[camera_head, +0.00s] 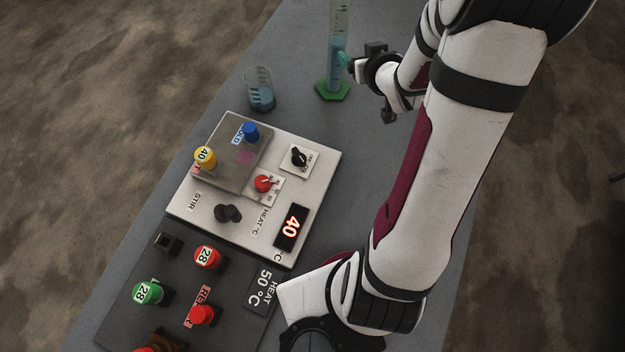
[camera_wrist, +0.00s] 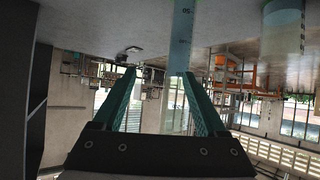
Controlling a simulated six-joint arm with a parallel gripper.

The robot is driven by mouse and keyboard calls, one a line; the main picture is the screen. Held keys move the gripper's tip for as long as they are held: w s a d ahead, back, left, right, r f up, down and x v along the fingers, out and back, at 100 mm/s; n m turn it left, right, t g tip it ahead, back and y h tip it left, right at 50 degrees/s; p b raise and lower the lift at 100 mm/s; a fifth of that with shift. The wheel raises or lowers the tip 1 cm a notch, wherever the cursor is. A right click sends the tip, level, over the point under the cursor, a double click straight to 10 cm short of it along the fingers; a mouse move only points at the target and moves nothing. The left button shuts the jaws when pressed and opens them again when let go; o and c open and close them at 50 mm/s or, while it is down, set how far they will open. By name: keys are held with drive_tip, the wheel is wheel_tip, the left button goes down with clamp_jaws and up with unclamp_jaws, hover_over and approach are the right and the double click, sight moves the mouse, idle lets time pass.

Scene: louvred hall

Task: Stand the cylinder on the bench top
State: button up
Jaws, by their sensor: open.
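The cylinder (camera_head: 338,38) is a tall clear graduated tube with blue liquid and a green hexagonal foot (camera_head: 333,91). It stands upright with its foot on the grey bench top (camera_head: 290,55). My gripper (camera_head: 346,61) is level beside the tube, on its right in the head view, with its fingertips at the tube. In the wrist view, which is upside down, the green fingers of my gripper (camera_wrist: 158,75) are apart. The tube (camera_wrist: 181,40) shows close to the right finger; whether it touches I cannot tell.
A beaker with blue liquid (camera_head: 260,92) stands left of the cylinder; it also shows in the wrist view (camera_wrist: 284,28).

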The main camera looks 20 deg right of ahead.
drive_tip(key=s+a+r+m+g+y, duration=0.1)
drive_tip(key=s+a+r+g, duration=0.1)
drive_tip(key=s+a+g, duration=0.2)
drive_tip(key=s+a+r+m+g+y, duration=0.1)
drive_tip(key=s+a+r+g, duration=0.1)
drive_tip(key=s+a, duration=0.8)
drive_tip(key=s+a+r+m+g+y, duration=0.1)
drive_tip(key=s+a+g, duration=0.4)
drive_tip(key=s, duration=0.9)
drive_tip(key=a+r+y, duration=0.1)
drive_tip(key=a, duration=0.2)
drive_tip(key=shift+s+r+m+g, duration=0.15)
drive_tip(key=shift+r+m+g, duration=0.15)
drive_tip(key=shift+r+m, duration=0.1)
drive_tip(key=shift+o, duration=1.1)
drive_tip(key=shift+w+r, duration=0.15)
drive_tip(key=shift+w, duration=0.2)
drive_tip(key=shift+o, duration=1)
drive_tip(key=w+d+r+m, duration=0.1)
drive_tip(key=w+d+r, duration=0.1)
drive_tip(key=w, duration=0.6)
drive_tip(key=w+d+r+m+h, duration=0.1)
drive_tip(key=w+r, duration=0.3)
drive_tip(key=w, duration=0.4)
drive_tip(key=shift+w+d+m+h, duration=0.3)
drive_tip(key=shift+d+m, duration=0.15)
drive_tip(key=shift+m, duration=0.15)
wheel_tip(320, 180, down, 10)
drive_tip(key=shift+w, duration=0.45)
